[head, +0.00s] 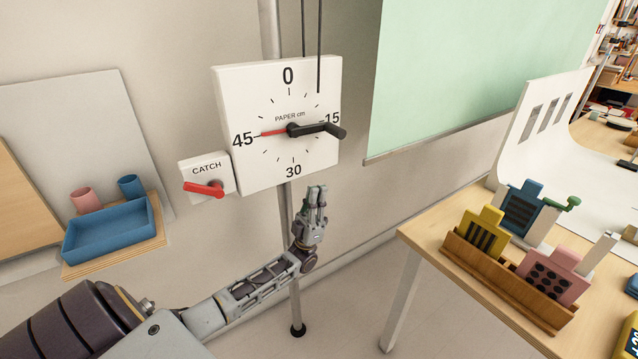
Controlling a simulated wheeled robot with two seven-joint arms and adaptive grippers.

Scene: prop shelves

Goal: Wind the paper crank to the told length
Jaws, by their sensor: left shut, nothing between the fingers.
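The white paper dial (256,104), marked "PAPER cm" with 0, 15, 30 and 45, stands on a pole in the head view. Its red pointer (273,133) points left at 45. The black crank handle (325,130) reaches right from the hub toward 15. A small white catch box (193,168) with a red lever (204,188) sits at the dial's lower left. My left gripper (317,192) is shut and empty, below the dial's lower right, apart from the crank. My right gripper is not in view.
A green paper sheet (470,70) hangs at the right behind the dial. A wooden table (412,236) at the right holds a wooden rack (500,291) with coloured cards. A blue tray (112,238) and two cups sit on a shelf at the left. The space before the dial is clear.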

